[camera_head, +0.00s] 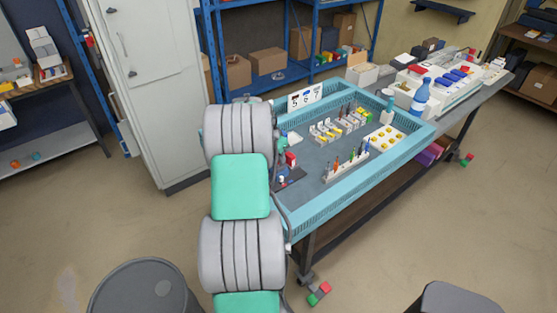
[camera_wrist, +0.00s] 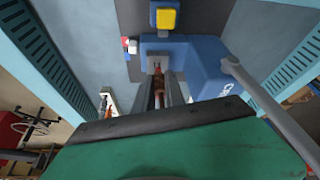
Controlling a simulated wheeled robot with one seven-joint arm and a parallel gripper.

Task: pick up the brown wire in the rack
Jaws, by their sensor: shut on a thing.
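My gripper (camera_wrist: 158,88) is shut on the brown wire (camera_wrist: 157,92), which shows as a narrow brown piece between the two grey fingers in the wrist view. The wire's far end is hard to make out. In the head view my own arm hides most of the gripper and I cannot make out the held wire. The white rack (camera_head: 346,167), with several upright coloured pieces in it, stands on the blue-rimmed table, to the right of my arm. I cannot tell from these views whether the held wire touches anything.
The table has a raised light-blue rim (camera_head: 398,160). Small socket parts (camera_head: 327,131), a white board with yellow pieces (camera_head: 385,138) and a number sign (camera_head: 305,97) stand on it. A blue body (camera_wrist: 195,65) with a yellow square block (camera_wrist: 165,16) lies close beyond the fingers.

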